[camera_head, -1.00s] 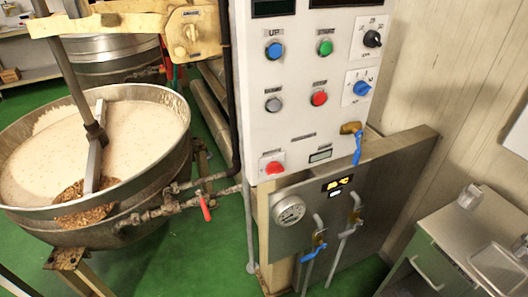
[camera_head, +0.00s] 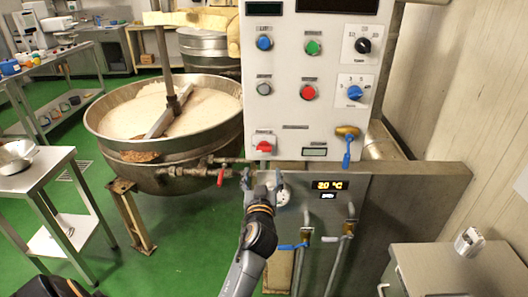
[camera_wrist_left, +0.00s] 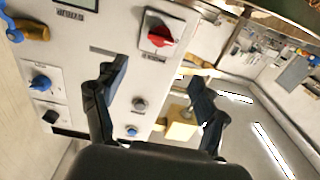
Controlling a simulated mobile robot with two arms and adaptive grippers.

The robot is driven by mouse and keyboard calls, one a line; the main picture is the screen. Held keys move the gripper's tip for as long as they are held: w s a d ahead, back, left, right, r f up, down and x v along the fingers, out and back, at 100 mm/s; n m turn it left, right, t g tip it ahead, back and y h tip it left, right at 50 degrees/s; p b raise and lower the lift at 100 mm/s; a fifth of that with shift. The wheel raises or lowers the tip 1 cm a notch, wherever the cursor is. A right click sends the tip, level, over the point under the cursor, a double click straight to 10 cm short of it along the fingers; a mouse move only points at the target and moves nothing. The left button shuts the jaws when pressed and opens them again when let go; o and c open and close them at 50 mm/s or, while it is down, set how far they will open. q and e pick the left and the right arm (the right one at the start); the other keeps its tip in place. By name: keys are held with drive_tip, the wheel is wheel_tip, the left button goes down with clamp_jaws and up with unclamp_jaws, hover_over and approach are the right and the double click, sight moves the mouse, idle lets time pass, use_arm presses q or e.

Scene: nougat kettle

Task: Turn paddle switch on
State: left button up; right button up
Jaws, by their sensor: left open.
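The white control panel (camera_head: 312,85) carries a red rotary switch (camera_head: 264,146) at its lower left, a black knob (camera_head: 363,46) and a blue knob (camera_head: 354,92). I cannot read which one is labelled paddle. My left gripper (camera_head: 264,183) is open and empty just below the red switch, in front of the round gauge (camera_head: 284,196), which it partly covers. In the left wrist view the panel appears turned over; the red switch (camera_wrist_left: 160,36) lies beyond and above the gap between my open fingers (camera_wrist_left: 155,82), apart from them. My right gripper is not in view.
Blue, green, grey and red push buttons (camera_head: 307,92) sit above the red switch. A brass valve with blue lever (camera_head: 347,150) hangs at the panel's lower right. A large kettle (camera_head: 170,178) and a red-handled pipe valve (camera_head: 221,176) stand left. A steel cabinet (camera_head: 452,268) stands right.

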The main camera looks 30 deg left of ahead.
use_arm(q)
drive_tip(key=p, duration=0.1)
approach(264, 150)
drive_tip(key=x, duration=0.7)
drive_tip(key=shift+w+a+r+p, duration=0.1)
drive_tip(key=shift+w+a+p, duration=0.15)
drive_tip(key=shift+w+p, duration=0.05)
drive_tip(key=shift+x, duration=0.8)
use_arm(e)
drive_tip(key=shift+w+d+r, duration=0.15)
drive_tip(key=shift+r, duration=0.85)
use_arm(q)
drive_tip(key=c, duration=1)
drive_tip(key=shift+c, duration=0.8)
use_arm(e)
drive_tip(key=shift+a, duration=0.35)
